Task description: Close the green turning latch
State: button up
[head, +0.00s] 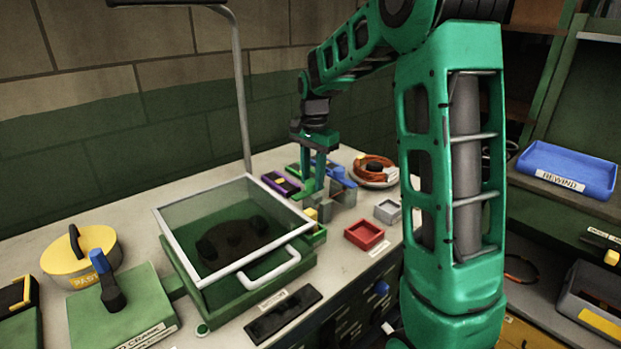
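My gripper (313,185) is at the back of the workbench, pointing down among a cluster of small fixtures. Its fingers overlap the fixtures, so I cannot tell how far apart they are or whether they touch anything. A small green piece (295,170) shows just left of my gripper, behind a purple block with a yellow part (281,183). It may be the green turning latch, but it is small and partly hidden, and its turned position cannot be made out.
Grey blocks (343,192) and a blue piece (335,171) stand right of my gripper. A clear-lidded green box (185,262) with a white handle is in front. A red tray (363,235) and an orange cable coil (375,172) are to the right. The back wall is close.

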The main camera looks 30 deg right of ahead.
jog(key=shift+w+r+n, duration=0.1)
jog(key=shift+w+n, duration=0.05)
jog(key=shift+n, duration=0.25)
jog(key=n, duration=0.3)
jog(key=shift+a+n, duration=0.1)
jog(key=shift+n, duration=0.3)
jog(key=n, duration=0.4)
jog(key=shift+w+n, duration=0.1)
jog(key=shift+n, duration=0.2)
jog(key=n, duration=0.4)
jog(key=shift+w, duration=0.1)
jog(key=n, duration=0.4)
jog(key=shift+a+n, duration=0.1)
jog(key=shift+n, duration=0.2)
jog(key=o, duration=1)
jog(key=shift+o, duration=0.2)
